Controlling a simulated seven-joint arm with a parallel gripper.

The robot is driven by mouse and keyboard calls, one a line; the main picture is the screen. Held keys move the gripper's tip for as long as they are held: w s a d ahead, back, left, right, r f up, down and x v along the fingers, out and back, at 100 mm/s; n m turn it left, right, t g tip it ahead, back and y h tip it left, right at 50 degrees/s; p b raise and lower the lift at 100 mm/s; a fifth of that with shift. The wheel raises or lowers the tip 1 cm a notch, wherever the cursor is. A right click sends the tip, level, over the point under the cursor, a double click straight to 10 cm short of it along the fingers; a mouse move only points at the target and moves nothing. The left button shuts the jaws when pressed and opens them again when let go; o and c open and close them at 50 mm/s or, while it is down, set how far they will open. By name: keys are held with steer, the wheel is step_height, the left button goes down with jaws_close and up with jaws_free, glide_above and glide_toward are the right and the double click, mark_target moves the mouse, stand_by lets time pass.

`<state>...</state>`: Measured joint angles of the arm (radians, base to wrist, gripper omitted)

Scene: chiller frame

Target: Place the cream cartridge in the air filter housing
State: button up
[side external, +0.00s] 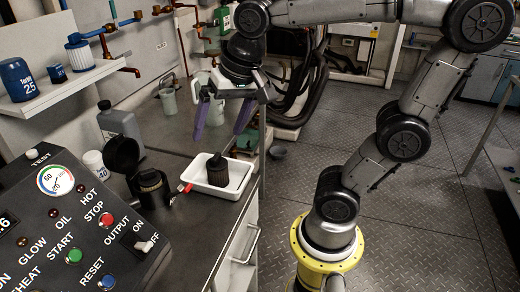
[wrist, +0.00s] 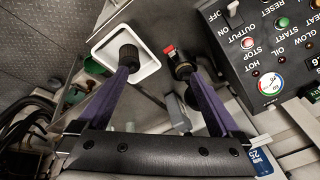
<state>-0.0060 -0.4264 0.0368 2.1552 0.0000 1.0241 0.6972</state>
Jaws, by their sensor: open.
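A cream pleated cartridge with a blue top (side external: 79,53) stands on the wall shelf at the upper left in the side external view; I cannot make it out in the wrist view. The black air filter housing (side external: 152,188) stands on the bench with its lid (side external: 122,155) swung open and a red latch at its side. It also shows in the wrist view (wrist: 182,68). A dark pleated cartridge (side external: 217,172) stands in a white tray (side external: 240,183) right of the housing. My gripper (side external: 219,128) is open and empty above the bench, its purple fingers apart above the tray.
A control panel (side external: 75,225) fills the front left. Copper pipes run along the wall.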

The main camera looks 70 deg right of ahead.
steer(key=s+f+n+t, duration=0.1)
steer(key=s+f+n, duration=0.3)
steer(key=s+n, duration=0.4)
steer(key=shift+f+t, duration=0.2)
steer(key=shift+t, duration=0.1)
steer(key=shift+s, duration=0.1)
stand_by(0.6)
